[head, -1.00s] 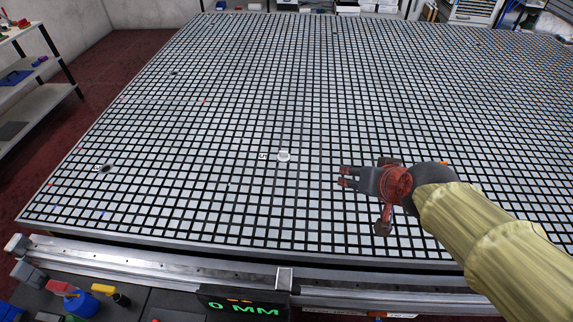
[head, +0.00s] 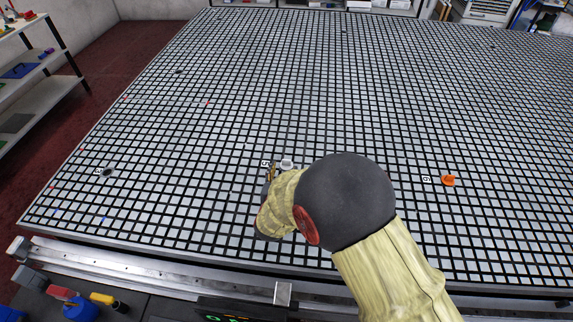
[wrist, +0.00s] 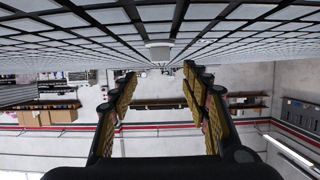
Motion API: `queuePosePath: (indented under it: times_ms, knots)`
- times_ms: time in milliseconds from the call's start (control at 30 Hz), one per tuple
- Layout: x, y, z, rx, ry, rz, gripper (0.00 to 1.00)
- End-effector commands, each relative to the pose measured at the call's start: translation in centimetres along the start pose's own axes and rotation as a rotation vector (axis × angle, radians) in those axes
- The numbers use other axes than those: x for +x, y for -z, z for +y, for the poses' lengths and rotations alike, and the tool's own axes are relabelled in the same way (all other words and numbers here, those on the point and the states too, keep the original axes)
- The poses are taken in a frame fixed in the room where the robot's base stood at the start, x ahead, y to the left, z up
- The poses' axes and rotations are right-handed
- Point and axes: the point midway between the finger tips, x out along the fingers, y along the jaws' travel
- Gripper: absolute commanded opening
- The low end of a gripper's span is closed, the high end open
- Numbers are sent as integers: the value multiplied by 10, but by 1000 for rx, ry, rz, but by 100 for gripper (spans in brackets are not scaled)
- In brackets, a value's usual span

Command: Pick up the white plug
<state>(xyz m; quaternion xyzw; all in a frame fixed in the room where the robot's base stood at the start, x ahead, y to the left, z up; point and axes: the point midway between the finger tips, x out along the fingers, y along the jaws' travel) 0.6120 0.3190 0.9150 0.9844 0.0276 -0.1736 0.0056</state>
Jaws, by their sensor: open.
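The white plug (head: 287,164) sits on the grid table beside a small number label, just beyond my arm in the head view. In the wrist view the white plug (wrist: 159,51) appears near the middle, ahead of the fingertips and roughly between their lines, with the table at the top of the picture. My gripper (wrist: 158,75) is open and nothing is between its fingers. In the head view my gripper (head: 270,172) is mostly hidden by my arm, with a finger showing just left of the white plug. I cannot tell the exact distance between them.
An orange plug (head: 448,180) sits by a label to the right, and a black plug (head: 107,172) sits by a label at the left. The grid table (head: 300,90) is largely clear around the white plug. A metal rail (head: 150,277) runs along its front edge.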

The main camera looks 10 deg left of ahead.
Motion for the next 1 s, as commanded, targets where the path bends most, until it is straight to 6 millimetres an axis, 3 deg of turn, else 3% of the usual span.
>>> queuePosePath:
  times_ms: [600, 867, 1000]
  knots:
    - [69, -5, -1, 1, 1, 0, 47]
    - [71, -3, -1, 1, 2, 0, 46]
    - [71, -4, -1, 1, 2, 0, 38]
